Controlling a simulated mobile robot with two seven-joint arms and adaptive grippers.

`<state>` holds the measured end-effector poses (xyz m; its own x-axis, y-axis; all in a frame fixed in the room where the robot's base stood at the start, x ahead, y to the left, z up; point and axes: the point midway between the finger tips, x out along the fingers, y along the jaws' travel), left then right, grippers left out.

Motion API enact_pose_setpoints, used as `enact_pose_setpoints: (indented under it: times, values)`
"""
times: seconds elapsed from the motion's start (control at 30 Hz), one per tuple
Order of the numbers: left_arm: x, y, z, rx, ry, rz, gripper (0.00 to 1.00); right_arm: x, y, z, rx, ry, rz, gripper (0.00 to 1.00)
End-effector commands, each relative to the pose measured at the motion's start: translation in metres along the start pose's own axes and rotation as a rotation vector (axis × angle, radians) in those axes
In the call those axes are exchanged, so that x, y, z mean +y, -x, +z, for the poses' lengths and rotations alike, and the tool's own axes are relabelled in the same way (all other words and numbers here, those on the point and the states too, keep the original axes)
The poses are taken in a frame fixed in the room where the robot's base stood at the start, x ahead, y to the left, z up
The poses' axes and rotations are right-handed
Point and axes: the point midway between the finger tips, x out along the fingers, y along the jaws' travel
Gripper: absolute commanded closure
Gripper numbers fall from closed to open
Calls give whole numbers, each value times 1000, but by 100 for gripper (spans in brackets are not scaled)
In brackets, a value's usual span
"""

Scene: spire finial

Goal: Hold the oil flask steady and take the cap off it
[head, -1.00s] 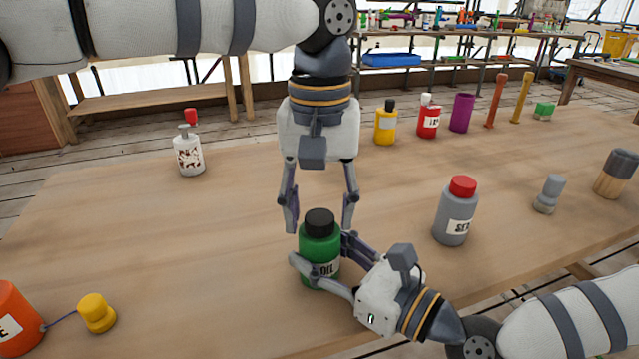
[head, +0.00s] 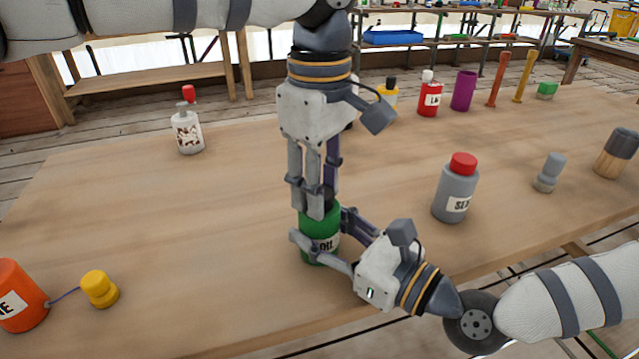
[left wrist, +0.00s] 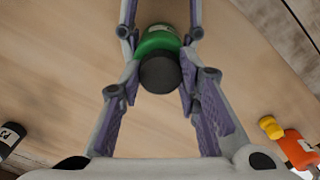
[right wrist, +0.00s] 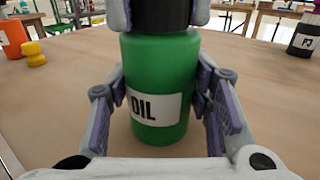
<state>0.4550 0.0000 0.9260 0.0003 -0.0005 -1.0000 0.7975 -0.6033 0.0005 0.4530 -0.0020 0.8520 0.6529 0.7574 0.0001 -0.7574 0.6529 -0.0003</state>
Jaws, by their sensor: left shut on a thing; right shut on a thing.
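The green oil flask (head: 311,222) stands upright on the table, its white OIL label facing front right. Its black cap (left wrist: 160,75) sits on top of the flask, also seen in the right wrist view (right wrist: 160,14); in the head view my left fingers mostly hide it. My left gripper (head: 316,207) points straight down from above, shut on the cap. My right gripper (head: 321,232) comes in low from the right, shut around the flask's body (right wrist: 158,75), one finger on each side.
A grey bottle with a red cap (head: 456,190) stands right of the flask. An orange bottle (head: 18,298) and a yellow cap (head: 99,289) are at the left front. A white pump bottle (head: 187,133) and several items stand farther back. Bare table surrounds the flask.

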Motion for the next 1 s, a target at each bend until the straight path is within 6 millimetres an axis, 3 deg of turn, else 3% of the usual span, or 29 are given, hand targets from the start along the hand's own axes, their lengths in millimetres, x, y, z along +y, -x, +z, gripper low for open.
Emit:
enact_pose_setpoints:
  times: [0.6,0.8,1.0]
  values:
    - [0,2,0,3,2315,2,100,-1,0,0,0,0,-3,100]
    - [0,2,0,1,2737,0,100,-1,0,0,0,0,-3,100]
    - [0,2,0,1,2765,-1,100,-1,0,0,0,0,-2,100]
